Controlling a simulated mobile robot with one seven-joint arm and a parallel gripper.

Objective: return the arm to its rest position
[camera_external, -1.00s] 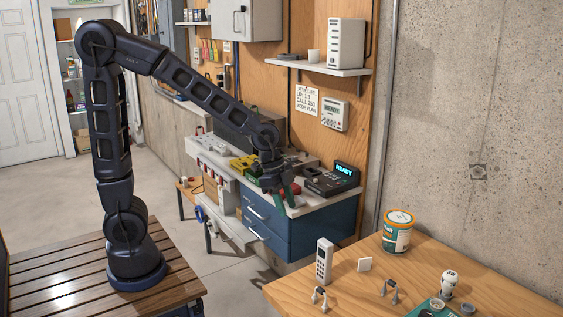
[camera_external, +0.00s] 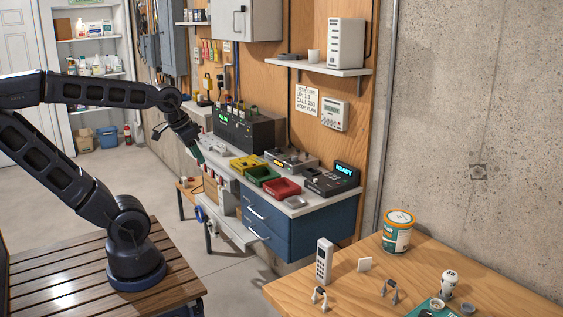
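My gripper (camera_external: 197,153) hangs at the end of my dark arm, at the left end of the workbench (camera_external: 308,208). It points down near the bench's front edge, with greenish fingertips. It is small in this view, and I cannot tell whether its fingers are apart or hold anything. My arm is bent, with its upper part leaning far to the left and its forearm reaching right. Its base stands on the slatted wooden platform (camera_external: 60,283).
Yellow (camera_external: 247,163), green (camera_external: 262,174) and red (camera_external: 282,188) trays sit on the bench. A dark device (camera_external: 245,128) and a "READY" terminal (camera_external: 333,180) stand there too. A wooden table (camera_external: 340,292) with small items is at front right. The floor between is clear.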

